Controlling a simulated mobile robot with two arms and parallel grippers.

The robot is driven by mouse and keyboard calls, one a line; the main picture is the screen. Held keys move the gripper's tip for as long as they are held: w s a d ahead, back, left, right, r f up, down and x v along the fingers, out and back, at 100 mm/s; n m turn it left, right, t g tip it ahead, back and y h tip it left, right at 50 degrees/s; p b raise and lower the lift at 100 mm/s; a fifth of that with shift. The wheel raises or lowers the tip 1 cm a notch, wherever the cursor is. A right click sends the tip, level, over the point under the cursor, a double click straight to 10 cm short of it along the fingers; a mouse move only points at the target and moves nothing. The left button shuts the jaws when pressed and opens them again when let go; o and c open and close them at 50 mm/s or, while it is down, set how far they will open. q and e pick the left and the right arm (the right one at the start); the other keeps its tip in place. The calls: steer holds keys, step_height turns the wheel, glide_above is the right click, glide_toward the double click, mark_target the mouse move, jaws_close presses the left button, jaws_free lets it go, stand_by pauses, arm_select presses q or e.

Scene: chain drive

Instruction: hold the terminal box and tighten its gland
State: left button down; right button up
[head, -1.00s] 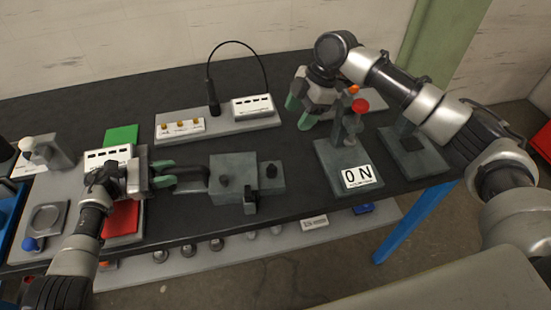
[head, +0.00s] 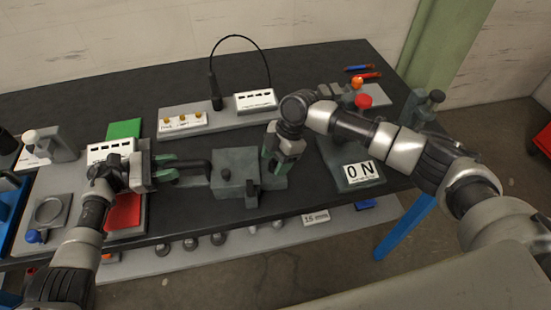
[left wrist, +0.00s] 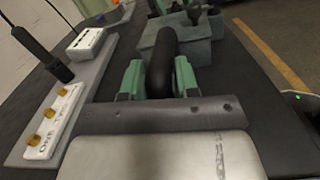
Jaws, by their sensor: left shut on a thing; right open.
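The terminal box (head: 236,160) is a grey-green block near the table's front edge, with a dark post on top and a dark upright piece (head: 250,190) at its front. A black looped handle (head: 200,167) sticks out of its left side. My left gripper (head: 180,168) is shut on this handle; in the left wrist view its green fingers press the handle (left wrist: 166,62) from both sides. My right gripper (head: 279,166) is open, pointing down over the lower right part of the box. It hides that part, and I cannot make out the gland or tell whether the fingers touch anything.
A panel (head: 225,118) with yellow knobs and a cable stands behind the box. A fixture marked "0 N" (head: 360,173) with a red knob (head: 363,101) is to the right. Green and red pads (head: 122,213) lie left, near my left arm.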

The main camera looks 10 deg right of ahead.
steer(key=c, duration=0.9)
steer(key=shift+c, duration=0.2)
steer(key=shift+m, duration=0.3)
steer(key=m+t, duration=0.1)
steer(key=m, duration=0.2)
steer(key=m+t, duration=0.1)
steer(key=m, duration=0.2)
steer(key=shift+s+t, duration=0.15)
steer(key=shift+t, duration=0.15)
steer(key=m+t, duration=0.1)
steer(key=m, duration=0.2)
steer(key=m+t+h, duration=0.1)
steer(key=m, duration=0.2)
steer(key=shift+s+a, duration=0.1)
steer(key=shift+a, duration=0.05)
steer(key=o, duration=0.9)
